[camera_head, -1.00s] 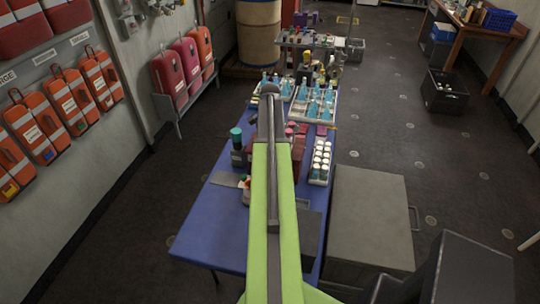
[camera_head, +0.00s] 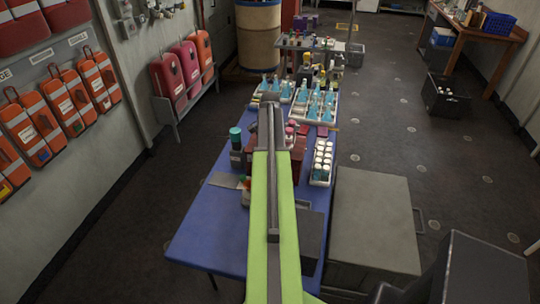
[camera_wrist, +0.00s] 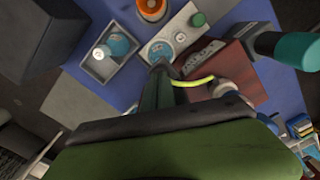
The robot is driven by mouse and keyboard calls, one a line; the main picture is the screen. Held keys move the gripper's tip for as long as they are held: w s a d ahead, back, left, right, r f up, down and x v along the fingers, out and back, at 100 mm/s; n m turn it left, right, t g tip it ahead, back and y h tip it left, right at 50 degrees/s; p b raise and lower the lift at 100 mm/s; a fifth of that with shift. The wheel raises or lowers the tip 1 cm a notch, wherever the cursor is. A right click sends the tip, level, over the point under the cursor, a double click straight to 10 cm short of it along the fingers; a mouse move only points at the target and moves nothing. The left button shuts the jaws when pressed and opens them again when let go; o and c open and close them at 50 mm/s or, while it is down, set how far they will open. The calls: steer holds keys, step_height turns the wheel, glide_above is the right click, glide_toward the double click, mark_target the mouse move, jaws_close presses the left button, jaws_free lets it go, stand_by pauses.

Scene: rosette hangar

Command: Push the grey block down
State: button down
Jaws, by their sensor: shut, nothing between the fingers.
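In the head view a dark grey block (camera_head: 312,234) sits on the near right part of the blue table (camera_head: 205,235), beside my green arm. In the wrist view a light grey block (camera_wrist: 160,48) with round caps lies just beyond my gripper (camera_wrist: 160,72), near a dark red box (camera_wrist: 222,68). I cannot tell which of these is the task's grey block. My gripper is shut and empty, over the tabletop. In the head view its fingertips are hidden behind the arm's end. Whether it touches anything is unclear.
A rack of white-capped bottles (camera_head: 321,163) and a tray of blue flasks (camera_head: 316,104) stand on the table. A teal-capped bottle (camera_head: 236,147) is left of my arm. A large grey cabinet (camera_head: 375,225) stands right of the table. The table's near left is clear.

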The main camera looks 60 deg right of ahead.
step_height(320, 180, up, 7)
steer(key=p, duration=0.7)
steer(key=shift+w+a, duration=0.1)
